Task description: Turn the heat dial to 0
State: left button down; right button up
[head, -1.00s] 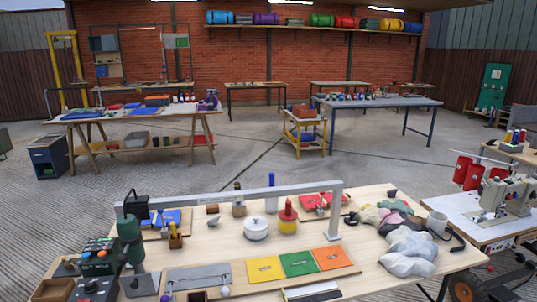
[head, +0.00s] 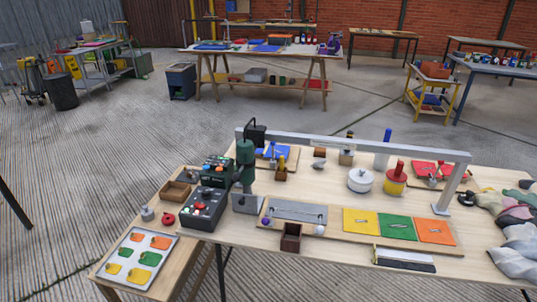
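No heat dial can be made out for sure. A dark control box (head: 204,208) with a red round knob or button and small coloured buttons sits at the left end of the near wooden table. A second dark box with a green face (head: 217,169) stands just behind it; its small controls are too small to read. A dark green upright machine (head: 245,160) stands to the right of both boxes. Neither of my grippers is in view.
A white tray of coloured pieces (head: 140,259) lies on a lower side table at the left. The near table (head: 340,262) also holds yellow, green and orange squares, a white pot (head: 360,180) and a grey overhead bar (head: 370,147). Open concrete floor (head: 90,170) lies left.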

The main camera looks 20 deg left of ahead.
aim_at(206, 194)
jog(key=u, duration=1.25)
